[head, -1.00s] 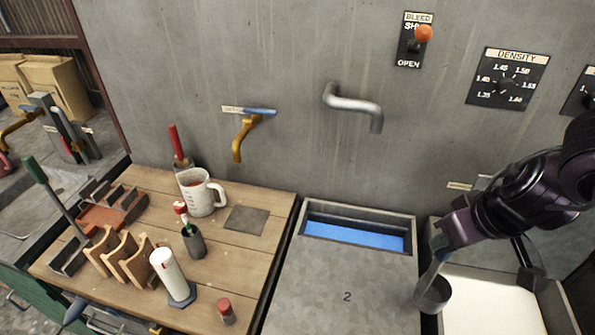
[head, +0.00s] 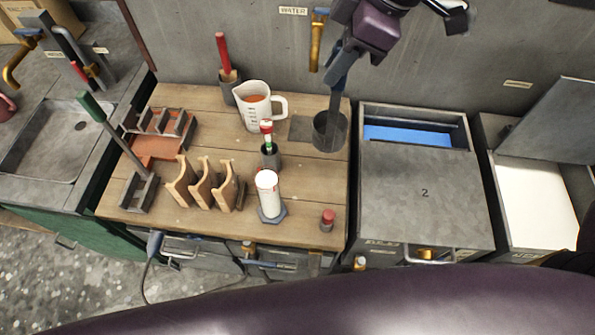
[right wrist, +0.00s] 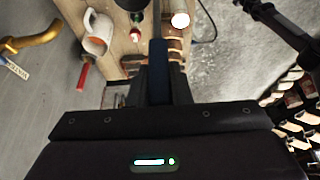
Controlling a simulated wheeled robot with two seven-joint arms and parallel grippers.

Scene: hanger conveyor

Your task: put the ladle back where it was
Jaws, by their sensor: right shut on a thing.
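The ladle (head: 330,131) has a dark grey cup and an upright handle. My right gripper (head: 345,62) is shut on the upper part of its handle, at the top of the head view. The cup appears over the right part of the wooden bench, beside a dark square pad (head: 301,129); I cannot tell whether it touches the bench. In the right wrist view the blue handle grip (right wrist: 158,75) runs between the fingers, and the cup is partly cut off at the top edge. My left gripper is not in view.
A measuring jug (head: 256,108) stands just left of the pad. A white cylinder (head: 268,192), a small red-capped piece (head: 327,220) and wooden racks (head: 205,187) stand nearer. The tank marked 2 (head: 425,205) is to the right; a tap pipe (head: 317,42) hangs above the bench.

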